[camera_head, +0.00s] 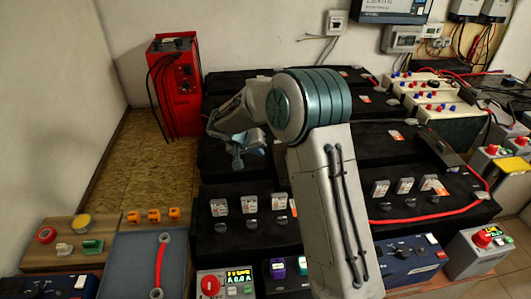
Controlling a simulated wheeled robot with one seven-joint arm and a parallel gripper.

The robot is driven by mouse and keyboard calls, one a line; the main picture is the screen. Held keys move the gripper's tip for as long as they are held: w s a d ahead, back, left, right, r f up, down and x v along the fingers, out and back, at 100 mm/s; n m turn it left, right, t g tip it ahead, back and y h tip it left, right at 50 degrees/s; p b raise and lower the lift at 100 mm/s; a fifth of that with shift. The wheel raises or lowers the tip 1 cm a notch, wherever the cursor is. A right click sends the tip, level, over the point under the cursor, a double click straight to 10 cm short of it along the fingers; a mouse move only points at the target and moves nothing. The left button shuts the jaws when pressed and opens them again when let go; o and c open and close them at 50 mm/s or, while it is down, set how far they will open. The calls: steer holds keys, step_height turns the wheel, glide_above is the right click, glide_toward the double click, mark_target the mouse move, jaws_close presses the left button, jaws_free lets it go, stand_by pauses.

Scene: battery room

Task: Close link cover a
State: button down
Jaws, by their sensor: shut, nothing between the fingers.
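My gripper (238,158) is shut and empty. It hangs above the black battery rows, left of my arm's large teal joint, and points down. I cannot tell which part is link cover a, as no label for it is readable. Small upright grey pieces with pale labels stand on the near black battery block: a left one (220,207), a middle one (249,204) and a right one (280,201). Dark round knobs sit in front of them. Similar pieces (404,186) stand on the block to the right. My gripper appears apart from all of these.
A red cabinet (178,92) with black cables stands at the back left. A grey-blue box (130,270) with a red link bar (164,262) is at the front left, beside a wooden board (52,257) with buttons. Control boxes line the front. My arm hides part of the middle.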

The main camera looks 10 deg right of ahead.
mark_target(281, 165)
steer(key=p+x, duration=0.1)
steer(key=x, duration=0.7)
steer(key=shift+w+d+f, duration=0.1)
steer(key=shift+d+f, duration=0.1)
steer(key=shift+f, duration=0.1)
steer(key=d, duration=0.1)
steer(key=d+p, duration=0.1)
steer(key=shift+d+r, duration=0.25)
steer(key=shift+d, duration=0.05)
steer(key=shift+d+f, duration=0.1)
steer(key=shift+d, duration=0.5)
steer(key=shift+d+f+b, duration=0.1)
steer(key=shift+d+b, duration=0.3)
steer(key=d+b, duration=0.5)
steer(key=d, duration=0.6)
steer(key=shift+b, duration=0.35)
steer(key=shift+a, duration=0.1)
